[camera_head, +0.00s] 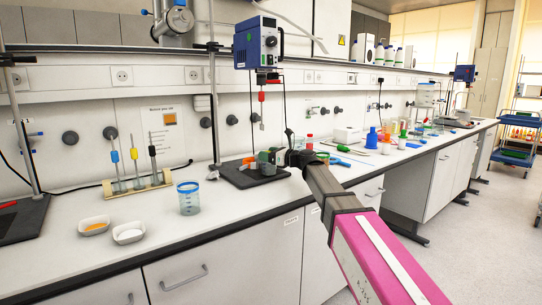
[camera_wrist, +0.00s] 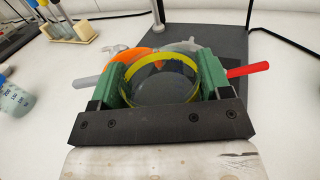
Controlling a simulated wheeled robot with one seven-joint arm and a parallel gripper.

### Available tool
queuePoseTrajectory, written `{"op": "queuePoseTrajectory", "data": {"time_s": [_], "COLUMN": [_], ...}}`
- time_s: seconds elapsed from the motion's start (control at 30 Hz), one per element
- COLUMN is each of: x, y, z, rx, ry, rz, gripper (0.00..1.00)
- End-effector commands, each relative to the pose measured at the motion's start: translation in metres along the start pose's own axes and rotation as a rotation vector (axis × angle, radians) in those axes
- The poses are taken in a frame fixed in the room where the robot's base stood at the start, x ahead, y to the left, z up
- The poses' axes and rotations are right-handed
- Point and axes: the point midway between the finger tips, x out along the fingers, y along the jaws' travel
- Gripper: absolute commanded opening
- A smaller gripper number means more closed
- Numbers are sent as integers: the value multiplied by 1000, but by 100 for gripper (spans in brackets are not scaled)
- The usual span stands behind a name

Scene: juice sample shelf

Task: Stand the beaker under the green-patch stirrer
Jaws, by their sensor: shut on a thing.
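The near blue stirrer (camera_head: 258,48) hangs on a stand at the back of the bench, with what looks like a small green patch on its top front. Its shaft hangs down above a dark base plate (camera_head: 240,178). My gripper (camera_head: 276,160) is over that plate, below the stirrer. In the wrist view, its green fingers are shut on a clear beaker with a yellow rim (camera_wrist: 160,88). In the head view my gripper mostly hides the beaker. I cannot tell whether the beaker's base touches the plate. The plate also shows in the wrist view (camera_wrist: 222,35).
A blue-rimmed beaker (camera_head: 189,199), two white dishes (camera_head: 129,234) and a rack of stirring tools (camera_head: 138,186) stand to the left. Orange and clear items (camera_wrist: 135,54) lie behind the held beaker. A red-handled piece (camera_wrist: 248,70) shows beside the right finger. Bottles and another stirrer (camera_head: 465,73) are farther right.

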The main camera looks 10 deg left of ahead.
Motion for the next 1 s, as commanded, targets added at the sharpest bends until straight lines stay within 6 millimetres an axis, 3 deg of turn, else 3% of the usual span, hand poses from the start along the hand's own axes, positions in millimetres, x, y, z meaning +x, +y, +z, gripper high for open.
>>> {"op": "queuePoseTrajectory", "data": {"time_s": [0.6,1.0], "x": [35,42], "y": [-15,-17], "z": [-3,-3], "rx": [1,1], "ry": [-1,-1], "rz": [0,0], "gripper": [34,34]}}
